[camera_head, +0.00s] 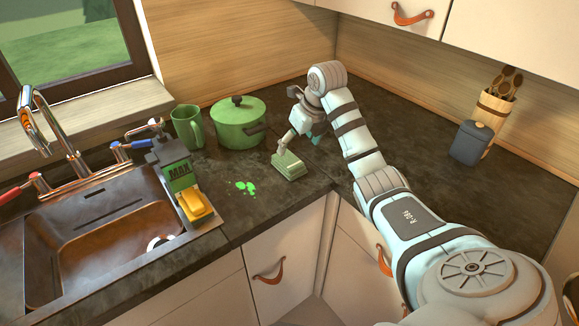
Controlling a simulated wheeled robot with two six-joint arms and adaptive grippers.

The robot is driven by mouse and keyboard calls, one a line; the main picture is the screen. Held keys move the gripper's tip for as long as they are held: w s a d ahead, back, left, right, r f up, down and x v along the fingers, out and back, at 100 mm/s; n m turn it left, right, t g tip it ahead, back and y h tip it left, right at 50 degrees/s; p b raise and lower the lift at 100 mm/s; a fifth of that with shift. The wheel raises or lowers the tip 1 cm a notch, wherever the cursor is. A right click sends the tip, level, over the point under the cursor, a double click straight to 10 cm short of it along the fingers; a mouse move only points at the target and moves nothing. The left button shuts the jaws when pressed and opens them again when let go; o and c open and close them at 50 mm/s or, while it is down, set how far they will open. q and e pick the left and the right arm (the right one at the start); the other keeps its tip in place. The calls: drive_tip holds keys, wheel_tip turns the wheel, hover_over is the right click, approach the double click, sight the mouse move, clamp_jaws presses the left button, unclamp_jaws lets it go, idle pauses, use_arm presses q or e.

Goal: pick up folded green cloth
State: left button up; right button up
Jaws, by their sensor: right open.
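The folded green cloth (289,167) lies on the dark countertop near its front edge, close to the inner corner of the cabinets. My right gripper (288,147) is open just above and behind the cloth, with its fingers pointing down toward it. A fingertip looks very close to the cloth's far side; I cannot tell whether it touches. The wrist hides part of the far finger. My left gripper is not in view.
A green pot (238,125) and a green mug (187,127) stand behind left. A green spill (246,187) lies left of the cloth. A sink (110,235) with a yellow sponge (195,205) is at left. A grey canister (470,143) and utensil holder (492,110) stand right.

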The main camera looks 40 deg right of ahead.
sight(290, 161)
drive_tip(key=x, duration=0.9)
drive_tip(key=shift+a, duration=0.15)
drive_tip(key=shift+f, duration=0.3)
drive_tip(key=c, duration=1.2)
